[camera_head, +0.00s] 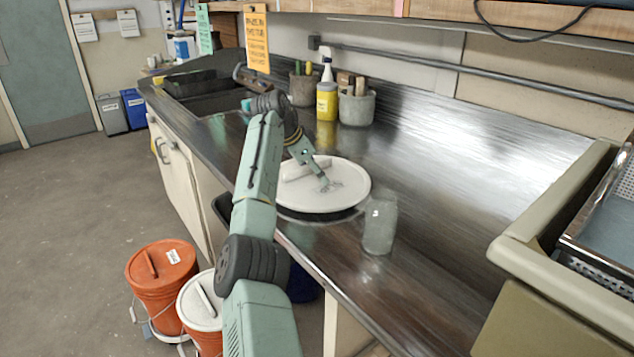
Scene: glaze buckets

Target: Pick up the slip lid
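A large round white lid (345,198), which looks like the slip lid, lies on the dark counter near its front edge. A pale raised bar handle (305,168) shows on its upper left part. My green arm reaches over the counter from the front, and my gripper (329,185) points down over the middle of the lid, to the right of the bar. The fingers are small and blend with grey marks on the lid. I cannot tell whether they touch it or how far apart they are. My arm hides part of the lid's left side.
A clear jar (380,222) stands close to the lid's right. Tool pots (357,107) and a yellow container (327,101) stand behind. Orange-lidded (178,263) and white-lidded (196,305) buckets stand on the floor.

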